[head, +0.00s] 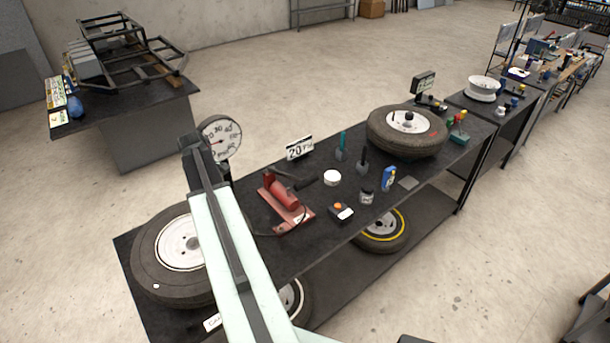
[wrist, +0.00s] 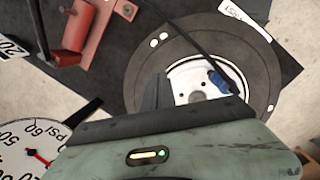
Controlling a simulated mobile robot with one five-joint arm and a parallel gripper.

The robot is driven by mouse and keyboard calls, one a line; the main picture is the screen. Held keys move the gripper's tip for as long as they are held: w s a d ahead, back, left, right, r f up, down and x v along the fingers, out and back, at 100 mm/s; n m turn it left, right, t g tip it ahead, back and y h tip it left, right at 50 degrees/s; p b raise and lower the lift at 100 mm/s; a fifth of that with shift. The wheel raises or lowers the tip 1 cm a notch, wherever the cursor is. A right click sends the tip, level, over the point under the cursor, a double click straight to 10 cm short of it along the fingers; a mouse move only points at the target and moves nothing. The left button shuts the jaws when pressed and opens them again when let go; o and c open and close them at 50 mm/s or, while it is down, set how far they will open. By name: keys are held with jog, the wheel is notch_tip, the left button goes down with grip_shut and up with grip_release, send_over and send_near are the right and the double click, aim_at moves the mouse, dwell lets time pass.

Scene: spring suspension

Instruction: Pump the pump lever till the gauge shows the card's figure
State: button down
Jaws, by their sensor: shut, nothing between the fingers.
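The red foot-type pump (head: 284,194) stands on the dark bench, with its black lever (head: 301,180) slanting to the right. Part of the pump's red body also shows at the upper left of the wrist view (wrist: 80,28). The white card (head: 299,148) behind it reads 20 PSI. The round white gauge (head: 220,138) has a red needle pointing left; its exact reading is unclear. The dial is cut off in the wrist view (wrist: 42,150). My gripper (wrist: 158,92) is shut and empty over the tyre side, apart from the lever. In the head view my arm hides much of that area.
A tyre (head: 165,255) with a white rim lies at the bench's near left end, partly behind my arm. Another tyre (head: 407,145) lies farther right.

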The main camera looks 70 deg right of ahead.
jog(key=s+d+r+p, duration=0.3)
jog(key=s+d+r, duration=0.1)
jog(key=s+d, duration=0.5)
jog(key=n+g+p, duration=0.1)
jog(key=p, duration=0.2)
send_near(304, 180)
jog(key=shift+d+f, duration=0.3)
jog(key=shift+f, duration=0.15)
jog(key=shift+w, duration=0.1)
jog(key=b+x, duration=0.7)
jog(key=shift+a, duration=0.1)
